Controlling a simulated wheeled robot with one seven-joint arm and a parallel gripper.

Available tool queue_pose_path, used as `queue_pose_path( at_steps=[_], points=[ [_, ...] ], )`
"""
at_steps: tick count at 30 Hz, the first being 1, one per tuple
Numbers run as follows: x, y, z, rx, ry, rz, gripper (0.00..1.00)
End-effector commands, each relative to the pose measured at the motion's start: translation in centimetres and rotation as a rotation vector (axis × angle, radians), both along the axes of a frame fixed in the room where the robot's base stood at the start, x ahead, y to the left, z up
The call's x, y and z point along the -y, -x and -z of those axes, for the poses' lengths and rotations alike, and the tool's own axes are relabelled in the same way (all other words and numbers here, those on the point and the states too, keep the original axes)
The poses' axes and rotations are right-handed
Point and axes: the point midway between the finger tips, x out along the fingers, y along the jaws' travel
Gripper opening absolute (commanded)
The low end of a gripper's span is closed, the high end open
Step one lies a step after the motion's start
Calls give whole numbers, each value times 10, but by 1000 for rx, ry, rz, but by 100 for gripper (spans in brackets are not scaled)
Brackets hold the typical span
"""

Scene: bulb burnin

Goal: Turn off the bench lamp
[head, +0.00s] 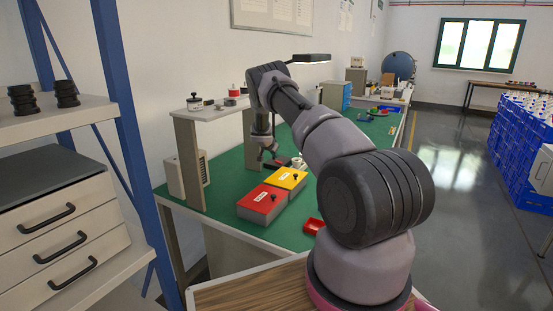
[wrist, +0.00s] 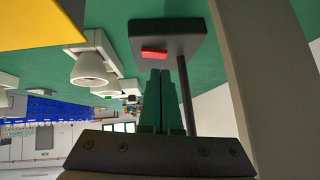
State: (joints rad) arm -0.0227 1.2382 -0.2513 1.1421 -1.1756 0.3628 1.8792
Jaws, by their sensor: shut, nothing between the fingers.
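The bench lamp's dark head (head: 312,57) shows in the head view above my arm, with a bright glowing strip along its underside. In the wrist view the lamp's dark base (wrist: 190,38) stands on the green bench with its thin post (wrist: 187,95) beside my fingers. A red switch (wrist: 153,53) sits on the base. My gripper (wrist: 162,73) is shut and empty, its fingertips close to the red switch; I cannot tell whether they touch. In the head view my gripper (head: 267,150) points down over the bench, and my arm hides much of the lamp.
A red-topped box (head: 262,200) and a yellow-topped box (head: 287,178) stand in front of my gripper on the green bench. White cone-shaped fittings (wrist: 90,68) stand near the lamp base. A raised shelf (head: 205,112) is to the left. A red tray (head: 314,226) lies near the front edge.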

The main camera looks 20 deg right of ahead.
Motion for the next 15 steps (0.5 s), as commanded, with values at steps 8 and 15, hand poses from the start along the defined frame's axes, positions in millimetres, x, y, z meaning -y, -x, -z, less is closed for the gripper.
queue_pose_path(
  at_steps=[8,15],
  points=[
    [16,-18,24,1,-1,0,0],
    [19,-21,26,1,0,-1,0]
  ],
)
